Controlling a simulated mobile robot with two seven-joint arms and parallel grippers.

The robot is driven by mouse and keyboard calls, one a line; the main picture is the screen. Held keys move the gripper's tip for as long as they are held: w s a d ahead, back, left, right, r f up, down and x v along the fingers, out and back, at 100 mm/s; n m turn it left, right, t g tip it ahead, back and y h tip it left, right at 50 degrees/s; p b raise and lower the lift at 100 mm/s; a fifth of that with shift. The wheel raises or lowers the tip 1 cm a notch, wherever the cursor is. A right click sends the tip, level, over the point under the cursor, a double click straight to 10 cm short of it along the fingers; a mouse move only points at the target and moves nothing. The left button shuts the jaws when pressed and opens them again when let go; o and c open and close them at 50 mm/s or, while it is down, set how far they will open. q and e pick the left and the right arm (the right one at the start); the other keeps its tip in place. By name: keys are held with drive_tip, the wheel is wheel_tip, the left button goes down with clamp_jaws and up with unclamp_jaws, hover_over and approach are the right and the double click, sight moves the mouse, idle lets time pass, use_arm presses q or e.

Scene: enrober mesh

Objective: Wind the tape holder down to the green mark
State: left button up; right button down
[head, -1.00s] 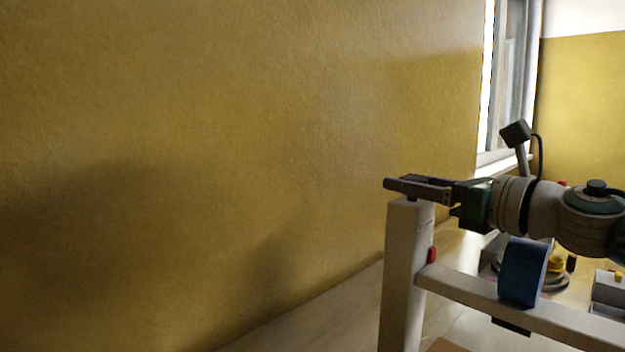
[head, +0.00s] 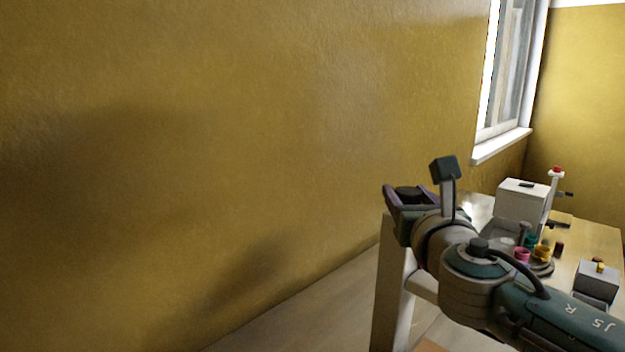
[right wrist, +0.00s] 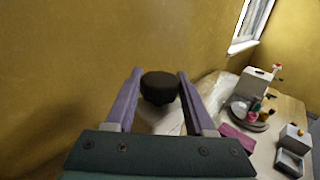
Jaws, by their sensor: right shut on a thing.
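My right gripper (head: 411,188) is at the top of the cream post (head: 388,300) of the stand. Its purple fingers are shut on a dark round knob (right wrist: 159,88), one finger on each side in the right wrist view. A short part of the cream crossbar (head: 425,288) shows beside the post. The blue tape roll on that crossbar is hidden behind my right arm now. I cannot see a green mark. My left gripper is not in view.
On the table (head: 598,236) to the right are a white box (head: 522,200), a pink pot (head: 521,254), a yellow pot (head: 542,250) and a grey box (head: 597,278). The yellow wall (head: 230,150) is close behind the post. A window (head: 507,75) is at the upper right.

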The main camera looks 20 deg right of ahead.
drive_tip(key=m+g+h+b, duration=0.1)
drive_tip(key=h, duration=0.1)
drive_tip(key=shift+a+f+m+h, duration=0.1)
drive_tip(key=shift+m+h, duration=0.2)
drive_tip(key=shift+m, duration=0.1)
drive_tip(key=m+g+h+b, duration=0.1)
drive_tip(key=b, duration=0.1)
drive_tip(key=m+g+h+b, duration=0.3)
drive_tip(key=g+h+b, duration=0.1)
drive_tip(key=shift+w+f+m+b, duration=0.1)
drive_tip(key=shift+f+m+b, duration=0.2)
drive_tip(key=shift+f+b, duration=0.1)
drive_tip(key=m+g+h+b, duration=0.1)
drive_tip(key=b, duration=0.2)
drive_tip(key=m+g+b, duration=0.1)
drive_tip(key=g+b, duration=0.1)
drive_tip(key=b, duration=0.2)
drive_tip(key=m+g+h+b, duration=0.1)
drive_tip(key=g+b, duration=0.1)
drive_tip(key=b, duration=0.1)
drive_tip(key=shift+r+m+h+b, duration=0.25)
drive_tip(key=shift+m+h+b, duration=0.05)
drive_tip(key=shift+r+g+b, duration=0.1)
drive_tip(key=shift+g+b, duration=0.4)
drive_tip(key=shift+b, duration=0.45)
drive_tip(key=shift+r+m+b, duration=0.1)
drive_tip(key=shift+m+b, duration=0.2)
drive_tip(key=shift+b, duration=0.05)
drive_tip(key=shift+g, duration=0.3)
